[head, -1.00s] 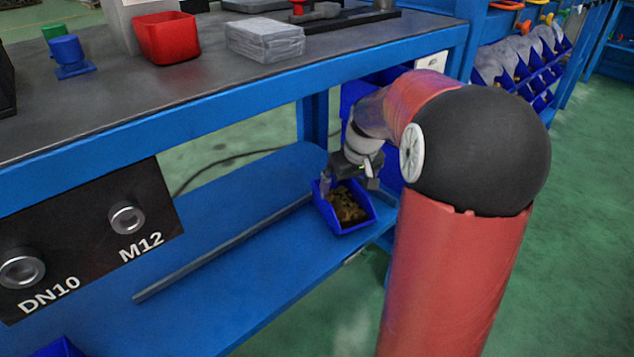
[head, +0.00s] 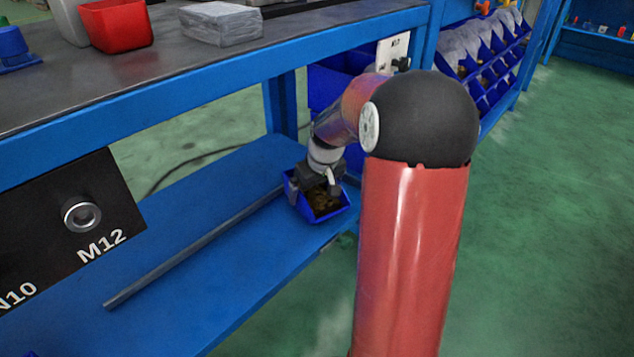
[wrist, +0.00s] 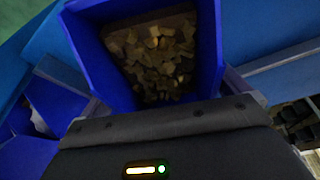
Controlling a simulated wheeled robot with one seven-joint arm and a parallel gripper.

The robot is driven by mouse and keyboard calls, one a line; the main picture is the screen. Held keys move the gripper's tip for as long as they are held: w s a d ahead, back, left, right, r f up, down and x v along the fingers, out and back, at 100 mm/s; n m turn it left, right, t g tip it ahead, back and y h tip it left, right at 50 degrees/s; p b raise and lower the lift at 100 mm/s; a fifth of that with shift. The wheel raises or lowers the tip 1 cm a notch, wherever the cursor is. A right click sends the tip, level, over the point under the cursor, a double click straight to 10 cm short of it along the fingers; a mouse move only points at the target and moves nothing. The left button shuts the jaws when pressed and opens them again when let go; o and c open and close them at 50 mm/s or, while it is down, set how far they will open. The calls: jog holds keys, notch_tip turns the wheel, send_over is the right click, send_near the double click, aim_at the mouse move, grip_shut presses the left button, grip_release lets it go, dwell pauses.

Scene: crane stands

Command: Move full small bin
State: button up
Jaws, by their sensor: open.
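The full small bin is a blue open bin (head: 341,212) on the lower blue shelf, near its right end, with small brownish-yellow pieces in it. It also shows in the wrist view (wrist: 207,60), just ahead of my gripper, with the pieces (wrist: 155,58) heaped inside. My gripper (head: 318,190) is open over the back part of the bin and hides that part. I cannot tell whether the gripper touches the bin.
A long grey bar (head: 190,250) lies along the lower shelf (head: 235,265), left of the bin. The workbench top (head: 130,75) overhangs the shelf and holds a red bin (head: 118,25) and a wrapped grey block (head: 221,22). Larger blue bins (head: 335,90) stand behind my arm. Green floor is clear at right.

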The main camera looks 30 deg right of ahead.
jog(key=shift+f, duration=0.25)
jog(key=c, duration=1.1)
jog(key=shift+w, duration=0.1)
jog(key=shift+c, duration=0.2)
